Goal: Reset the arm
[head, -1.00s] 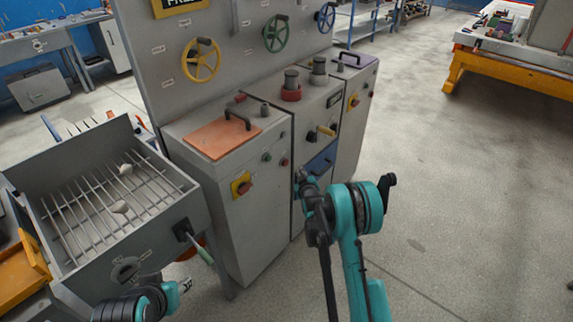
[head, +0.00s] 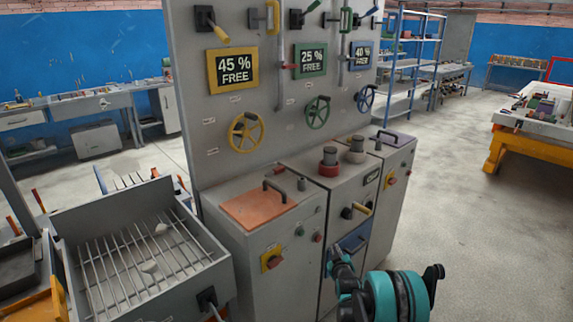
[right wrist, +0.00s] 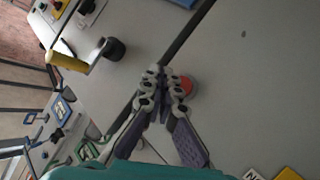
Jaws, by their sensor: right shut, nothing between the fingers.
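My right arm (head: 395,295) is teal and black and comes up at the bottom, right of the middle, in the head view. A red button (right wrist: 187,86) shows partly behind the fingers; I cannot tell the gap to the panel. My left gripper is out of view.
A grey panel (head: 218,120) with coloured handwheels and percentage signs stands behind the cabinets. A tray with metal bars (head: 90,215) is at left. A yellow-handled lever (right wrist: 68,62) shows near the right gripper. The floor (head: 455,210) at right is clear.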

